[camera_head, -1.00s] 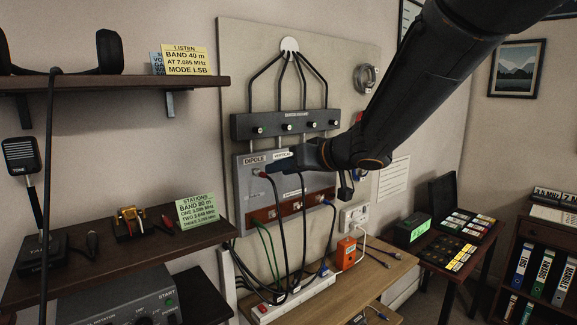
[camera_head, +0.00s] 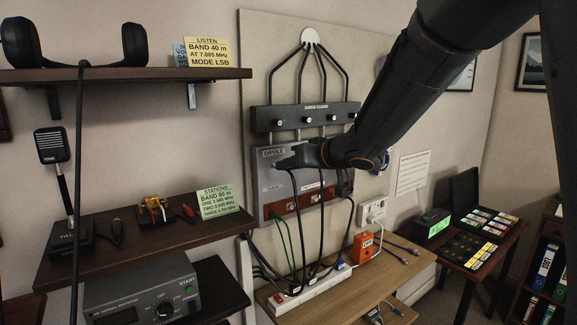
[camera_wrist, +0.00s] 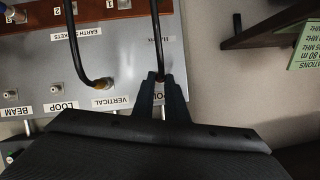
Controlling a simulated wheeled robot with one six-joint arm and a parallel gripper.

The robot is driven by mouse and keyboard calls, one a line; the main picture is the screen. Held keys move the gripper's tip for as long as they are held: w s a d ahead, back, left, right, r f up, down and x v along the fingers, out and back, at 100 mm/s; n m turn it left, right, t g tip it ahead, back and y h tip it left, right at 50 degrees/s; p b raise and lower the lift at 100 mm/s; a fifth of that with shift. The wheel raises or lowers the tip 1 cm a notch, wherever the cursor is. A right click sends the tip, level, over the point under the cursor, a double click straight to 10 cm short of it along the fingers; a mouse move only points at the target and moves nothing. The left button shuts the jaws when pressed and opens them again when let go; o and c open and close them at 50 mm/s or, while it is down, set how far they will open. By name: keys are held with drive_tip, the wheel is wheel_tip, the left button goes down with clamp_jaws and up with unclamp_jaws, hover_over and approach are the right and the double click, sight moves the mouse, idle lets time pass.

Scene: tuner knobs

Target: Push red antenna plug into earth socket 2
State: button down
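The grey antenna panel (camera_head: 263,203) stands upright on the wall board. My gripper (camera_head: 277,165) is at its DIPOLE label. In the wrist view, upside down, my gripper (camera_wrist: 161,77) has its fingers either side of the end of a black cable (camera_wrist: 156,35). The plug there is mostly hidden and I see no clear red on it; I cannot tell whether the fingers press on it. A second cable with a brownish plug (camera_wrist: 104,84) sits by the VERTICAL label.
The dark switch bar (camera_head: 305,117) runs above the panel. Several cables hang down to a white power strip (camera_head: 312,292) on the wooden bench. An orange box (camera_head: 364,246) stands to its right. Dark shelves (camera_head: 120,75) stick out at the left.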

drive_tip(key=shift+s+d, duration=0.1)
drive_tip(key=shift+s, duration=0.05)
drive_tip(key=shift+s+d+p, duration=0.3)
drive_tip(key=shift+s+p, duration=0.05)
drive_tip(key=shift+s, duration=0.05)
drive_tip(key=shift+s+d+p, duration=0.4)
drive_tip(key=shift+s, duration=0.2)
drive_tip(key=shift+s+d+p, duration=0.35)
drive_tip(key=shift+s, duration=0.2)
idle(0.4)
